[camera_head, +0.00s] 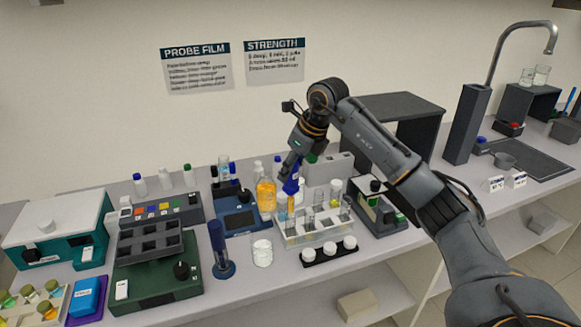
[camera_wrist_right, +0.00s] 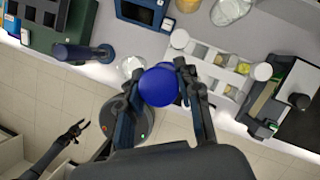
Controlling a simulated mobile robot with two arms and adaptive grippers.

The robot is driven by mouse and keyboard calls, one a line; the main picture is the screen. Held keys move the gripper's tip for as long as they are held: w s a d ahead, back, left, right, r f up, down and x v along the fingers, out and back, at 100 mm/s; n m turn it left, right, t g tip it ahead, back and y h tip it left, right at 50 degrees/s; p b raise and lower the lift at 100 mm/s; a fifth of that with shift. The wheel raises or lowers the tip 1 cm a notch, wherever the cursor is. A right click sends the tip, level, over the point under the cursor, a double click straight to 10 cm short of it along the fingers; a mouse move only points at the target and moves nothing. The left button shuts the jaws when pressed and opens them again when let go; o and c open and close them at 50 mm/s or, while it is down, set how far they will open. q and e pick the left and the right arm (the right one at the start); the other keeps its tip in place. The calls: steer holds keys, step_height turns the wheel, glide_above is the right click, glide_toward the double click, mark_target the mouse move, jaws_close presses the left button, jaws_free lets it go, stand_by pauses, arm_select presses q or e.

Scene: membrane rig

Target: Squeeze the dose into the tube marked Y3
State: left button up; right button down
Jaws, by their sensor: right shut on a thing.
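My right gripper (camera_head: 290,173) is over the back left of a clear tube rack (camera_head: 312,240). It is shut on a dropper with a blue bulb (camera_head: 292,186). In the right wrist view the bulb (camera_wrist_right: 158,86) sits between both fingers of that gripper (camera_wrist_right: 158,80), seen end-on. The dropper's tip is hidden there and cannot be told clearly in the head view. Several tubes (camera_head: 309,222) stand upright in the rack. Their marks are too small to read, so I cannot tell which is Y3. My left gripper (camera_wrist_right: 77,130) is open and empty, away from the bench.
An amber bottle (camera_head: 266,195) and a glass beaker (camera_head: 262,252) stand left of the rack. A black holder with white caps (camera_head: 329,254) lies in front. A dark green device (camera_head: 378,210) stands at right. A blue upright tool (camera_head: 219,250) stands near the front edge.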

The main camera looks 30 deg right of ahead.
mark_target(290, 189)
steer(key=shift+f+b, duration=1.7)
steer(key=shift+f, duration=1.35)
steer(key=c, duration=1.6)
jaws_free()
jaws_close()
steer(key=shift+f, duration=0.1)
steer(key=shift+f, duration=0.1)
